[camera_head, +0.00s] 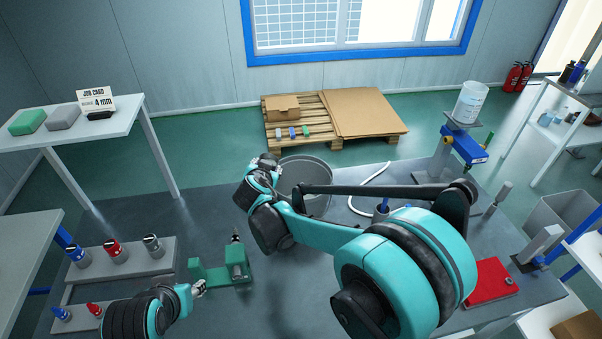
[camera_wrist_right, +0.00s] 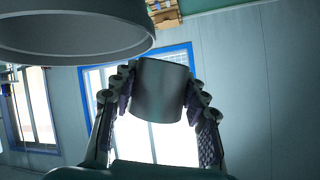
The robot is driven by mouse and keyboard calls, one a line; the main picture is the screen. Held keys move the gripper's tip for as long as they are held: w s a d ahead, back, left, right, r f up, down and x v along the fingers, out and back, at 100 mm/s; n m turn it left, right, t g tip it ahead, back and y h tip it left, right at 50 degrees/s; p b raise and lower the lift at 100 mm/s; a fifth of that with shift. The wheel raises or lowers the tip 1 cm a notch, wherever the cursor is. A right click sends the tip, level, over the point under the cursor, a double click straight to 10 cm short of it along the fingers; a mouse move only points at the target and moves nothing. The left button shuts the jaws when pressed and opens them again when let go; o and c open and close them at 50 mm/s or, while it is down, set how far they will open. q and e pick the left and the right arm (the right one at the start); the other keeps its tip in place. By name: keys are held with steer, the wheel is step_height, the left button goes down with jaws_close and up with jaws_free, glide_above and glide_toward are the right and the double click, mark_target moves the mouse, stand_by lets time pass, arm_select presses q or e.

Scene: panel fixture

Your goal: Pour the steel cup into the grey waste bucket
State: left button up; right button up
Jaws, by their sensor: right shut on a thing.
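The steel cup (camera_wrist_right: 160,90) is between the two fingers of my right gripper in the right wrist view, gripped around its sides. I cannot tell how far it is tilted or see what is in it. The grey waste bucket (camera_head: 308,170) stands at the back edge of the bench, partly covered by my right arm. Its rim also shows at the upper left of the right wrist view (camera_wrist_right: 75,45), apart from the cup. In the head view my right gripper (camera_head: 266,161) is just left of the bucket; the cup is not clear there. My left gripper (camera_head: 200,287) is beside a green fixture; its fingers are too small to read.
The green fixture (camera_head: 222,274) sits on the bench. A rack (camera_head: 150,267) with red, blue and grey-topped pieces is at left. A blue stand (camera_head: 464,146) carrying a clear container (camera_head: 470,102) and a red case (camera_head: 491,284) are at right. A pallet (camera_head: 368,128) lies beyond the bench.

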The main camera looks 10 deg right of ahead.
steer(key=shift+d+f, duration=0.2)
steer(key=shift+d, duration=0.1)
steer(key=shift+y, duration=0.4)
steer(key=shift+d+f+m+y, duration=0.35)
steer(key=shift+d+m, duration=0.15)
steer(key=shift+d, duration=0.05)
steer(key=shift+d+f+m+y, duration=0.3)
steer(key=shift+d+m+y, duration=0.05)
steer(key=shift+d+m, duration=0.15)
steer(key=shift+w+d+r+m+y, duration=0.1)
steer(key=shift+d+r+m+y, duration=0.25)
steer(key=shift+y, duration=0.25)
stand_by(1.1)
steer(key=shift+a+f+m+y, duration=0.1)
steer(key=shift+f+m+y, duration=0.4)
steer(key=shift+m, duration=0.05)
stand_by(1.1)
steer(key=shift+d+r+m+y, duration=0.2)
steer(key=shift+r+m+y, duration=0.35)
steer(key=shift+m+y, duration=0.35)
stand_by(2.0)
